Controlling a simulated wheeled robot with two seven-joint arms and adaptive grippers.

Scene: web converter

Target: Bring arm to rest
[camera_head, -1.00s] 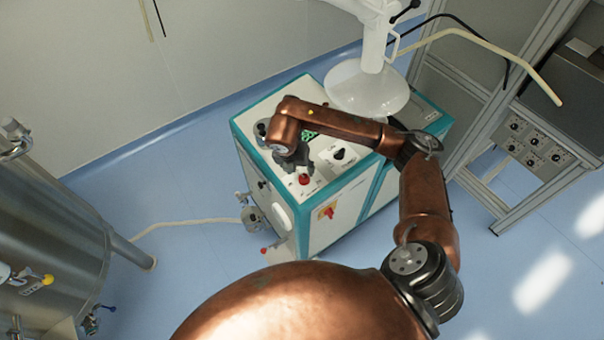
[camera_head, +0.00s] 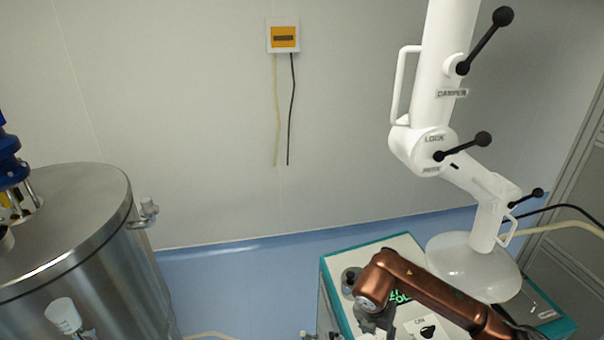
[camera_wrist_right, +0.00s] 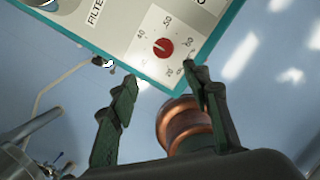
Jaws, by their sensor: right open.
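My right arm (camera_head: 430,296), copper coloured, reaches in from the lower right in the head view, over the white and teal machine (camera_head: 400,243). Its dark gripper (camera_head: 375,322) hangs down at the bottom edge, partly cut off. In the right wrist view my right gripper (camera_wrist_right: 158,82) shows two dark green fingers spread apart with nothing between them. The machine's panel with a red dial knob (camera_wrist_right: 163,47) lies beyond the fingertips, and no grip on it shows. My left arm and gripper are not in view.
A white jointed extraction arm (camera_head: 435,110) with a wide clear hood (camera_head: 470,268) stands right beside my forearm. A steel tank (camera_head: 75,240) is at the left. A yellow wall box (camera_head: 284,36) hangs on the wall.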

